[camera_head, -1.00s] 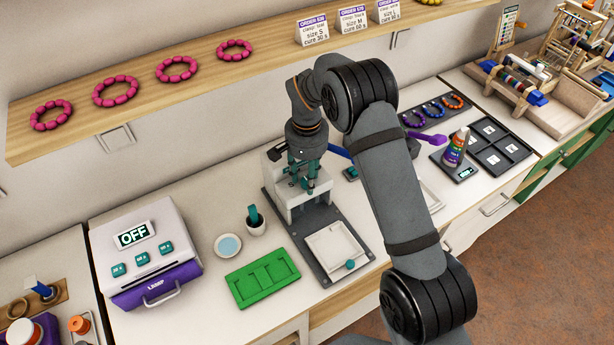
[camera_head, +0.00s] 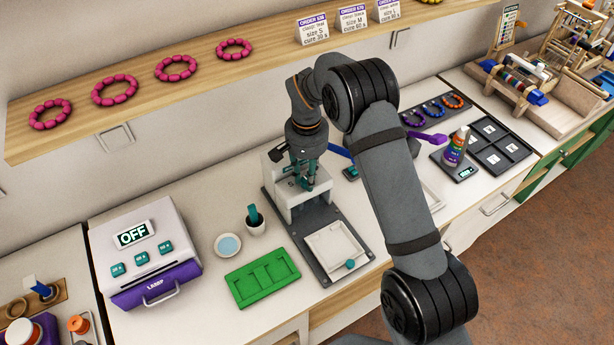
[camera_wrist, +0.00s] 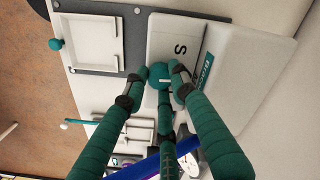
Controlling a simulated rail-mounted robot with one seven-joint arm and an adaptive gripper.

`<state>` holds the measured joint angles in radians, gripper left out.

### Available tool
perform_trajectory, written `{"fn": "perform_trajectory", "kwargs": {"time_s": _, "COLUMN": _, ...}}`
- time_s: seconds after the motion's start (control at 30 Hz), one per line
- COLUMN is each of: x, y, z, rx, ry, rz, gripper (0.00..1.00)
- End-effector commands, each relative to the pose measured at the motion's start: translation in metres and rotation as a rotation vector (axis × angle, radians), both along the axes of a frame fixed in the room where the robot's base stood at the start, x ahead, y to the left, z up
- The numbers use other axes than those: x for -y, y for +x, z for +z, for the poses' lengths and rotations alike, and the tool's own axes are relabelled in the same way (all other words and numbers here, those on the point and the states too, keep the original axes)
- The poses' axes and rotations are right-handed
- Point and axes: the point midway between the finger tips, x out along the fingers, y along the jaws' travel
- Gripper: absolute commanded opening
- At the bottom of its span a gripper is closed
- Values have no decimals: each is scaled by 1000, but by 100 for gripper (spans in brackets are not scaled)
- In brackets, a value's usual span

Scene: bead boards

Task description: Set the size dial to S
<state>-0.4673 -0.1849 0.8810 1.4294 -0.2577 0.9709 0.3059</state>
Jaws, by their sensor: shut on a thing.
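The size dial (camera_wrist: 161,76) is a round teal knob with a pale pointer line, on a white machine (camera_wrist: 168,42) on a dark base. In the wrist view a black letter S (camera_wrist: 181,49) is printed beside it, and the pale line lies crosswise to the direction of that letter. My gripper (camera_wrist: 160,78) is shut on the dial, a fingertip on either side. In the head view my gripper (camera_head: 308,183) is at the front of the white machine (camera_head: 290,203), and it hides the dial there. Any other size letters are not visible.
A white square tray (camera_head: 337,248) lies on the dark base in front. A green tray (camera_head: 262,283), a small cup (camera_head: 256,226) and a lamp box reading OFF (camera_head: 150,268) stand to the left. A bottle (camera_head: 456,148) stands right, beyond my arm.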

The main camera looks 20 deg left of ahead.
Motion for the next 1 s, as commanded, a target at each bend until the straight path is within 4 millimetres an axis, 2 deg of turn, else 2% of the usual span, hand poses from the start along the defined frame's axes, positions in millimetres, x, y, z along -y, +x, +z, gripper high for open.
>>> {"fn": "perform_trajectory", "kwargs": {"time_s": 0.7, "x": 0, "y": 0, "z": 0, "rx": 3, "ry": 1, "rz": 554, "gripper": 0}}
{"fn": "perform_trajectory", "kwargs": {"time_s": 1.0, "x": -1, "y": 0, "z": 1, "rx": 3, "ry": 1, "rz": 693, "gripper": 0}}
